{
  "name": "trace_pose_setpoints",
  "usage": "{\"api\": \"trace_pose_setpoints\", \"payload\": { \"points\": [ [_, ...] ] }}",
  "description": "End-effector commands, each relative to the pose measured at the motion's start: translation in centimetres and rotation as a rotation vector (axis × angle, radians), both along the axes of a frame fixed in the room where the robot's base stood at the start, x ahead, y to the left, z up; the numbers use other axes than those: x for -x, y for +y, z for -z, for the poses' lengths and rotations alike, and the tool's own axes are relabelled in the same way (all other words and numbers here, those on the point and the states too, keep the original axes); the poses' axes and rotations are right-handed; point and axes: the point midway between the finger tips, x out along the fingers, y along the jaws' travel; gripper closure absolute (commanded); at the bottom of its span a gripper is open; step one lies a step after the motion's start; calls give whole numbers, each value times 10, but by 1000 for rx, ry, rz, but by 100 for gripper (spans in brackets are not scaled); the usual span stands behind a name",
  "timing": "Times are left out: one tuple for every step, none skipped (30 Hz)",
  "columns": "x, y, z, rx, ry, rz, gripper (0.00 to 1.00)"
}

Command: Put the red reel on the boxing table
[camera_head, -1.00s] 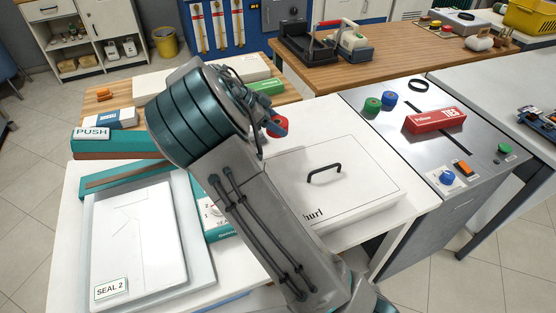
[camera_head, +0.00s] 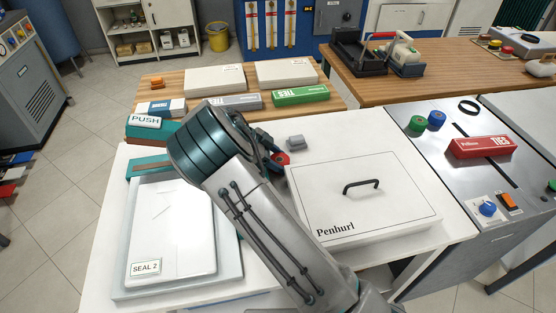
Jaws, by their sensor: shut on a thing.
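The red reel (camera_head: 282,159) shows only in part, just right of my arm's wrist and behind the back left corner of the white Penhurl box. My gripper (camera_head: 277,156) is shut on the red reel. Its fingers are mostly hidden behind my own arm. The reel is over or at the white table (camera_head: 351,135); I cannot tell whether it touches the top. Behind lies a wooden table (camera_head: 334,101) with flat white boxes, a green TIES box and a grey box. I cannot tell which table is the boxing table.
The Penhurl box (camera_head: 320,200) with a black handle fills the white table's right side. A small grey block (camera_head: 296,142) sits behind the reel. The SEAL 2 press (camera_head: 228,265) is at left. A grey counter (camera_head: 415,155) at right holds green and blue reels and a red TIES box.

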Motion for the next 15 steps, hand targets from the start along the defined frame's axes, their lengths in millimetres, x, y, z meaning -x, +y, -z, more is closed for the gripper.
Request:
{"api": "trace_pose_setpoints", "payload": {
  "points": [
    [0,-1,5,1,2,1,70],
    [0,-1,7,1,2,1,70],
    [0,0,8,0,1,0,70],
    [0,0,9,0,1,1,70],
    [0,0,8,-1,0,0,70],
    [0,0,8,-1,0,0,70],
    [0,0,8,-1,0,0,70],
    [0,0,8,-1,0,0,70],
    [0,0,9,-1,0,0,70],
    [0,0,10,0,0,0,70],
    [0,0,11,0,0,0,70],
    [0,0,10,-1,0,0,35],
    [0,0,10,-1,0,0,34],
    [0,0,10,-1,1,1,34],
    [0,0,10,-1,0,0,34]
  ]
}}
